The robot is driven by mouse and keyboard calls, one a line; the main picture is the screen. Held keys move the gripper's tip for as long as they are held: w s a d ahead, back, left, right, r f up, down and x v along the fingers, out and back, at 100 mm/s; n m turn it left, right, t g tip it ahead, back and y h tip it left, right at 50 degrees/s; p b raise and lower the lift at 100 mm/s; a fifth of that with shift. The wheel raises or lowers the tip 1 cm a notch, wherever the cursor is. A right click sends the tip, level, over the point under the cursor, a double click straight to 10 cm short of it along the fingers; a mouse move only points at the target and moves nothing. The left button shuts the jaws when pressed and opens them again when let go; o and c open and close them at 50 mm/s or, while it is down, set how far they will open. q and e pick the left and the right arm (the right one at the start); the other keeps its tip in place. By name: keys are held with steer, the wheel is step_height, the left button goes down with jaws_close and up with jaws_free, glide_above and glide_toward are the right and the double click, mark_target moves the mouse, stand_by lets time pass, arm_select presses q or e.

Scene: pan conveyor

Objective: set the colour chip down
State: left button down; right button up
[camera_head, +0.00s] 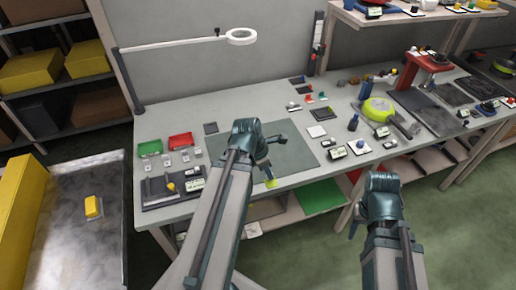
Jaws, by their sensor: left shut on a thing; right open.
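A small yellow-green colour chip (271,184) shows at the tip of my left gripper (268,175). My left gripper is shut on it, over the front edge of the dark grey mat (295,145) on the workbench. I cannot tell whether the chip touches the bench. My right gripper (355,222) is in front of the bench's front edge, apart from any object. Its fingers are small and partly hidden by my wrist; it is open and looks empty.
Green (150,148) and red (181,141) trays stand at the bench's left, behind a dark board (160,196) with small parts. A lamp arm (180,45) reaches over the back. A green-yellow round tool (377,109) and several small items crowd the right. The mat's right half is clear.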

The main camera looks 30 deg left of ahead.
arm_select(q)
steer(key=w+a, duration=0.3)
steer(key=w, duration=0.1)
steer(key=w+a+f+b, duration=0.1)
steer(key=w+a, duration=0.2)
steer(key=w, duration=0.1)
steer(key=w+a, duration=0.3)
steer(key=shift+w+a+f, duration=0.25)
steer(key=shift+w+a, duration=0.15)
steer(key=shift+w+a+b, duration=0.3)
steer(key=shift+w+a, duration=0.05)
steer(key=shift+w, duration=0.05)
steer(key=f+b, duration=0.3)
steer(key=shift+s+d+f, duration=0.15)
steer(key=shift+s+f, duration=0.05)
steer(key=shift+f, duration=0.1)
steer(key=shift+f+b, duration=0.15)
steer(key=shift+b, duration=0.25)
steer(key=c, duration=1)
jaws_free()
steer(key=p+v, duration=1.2)
steer(key=shift+r, duration=0.2)
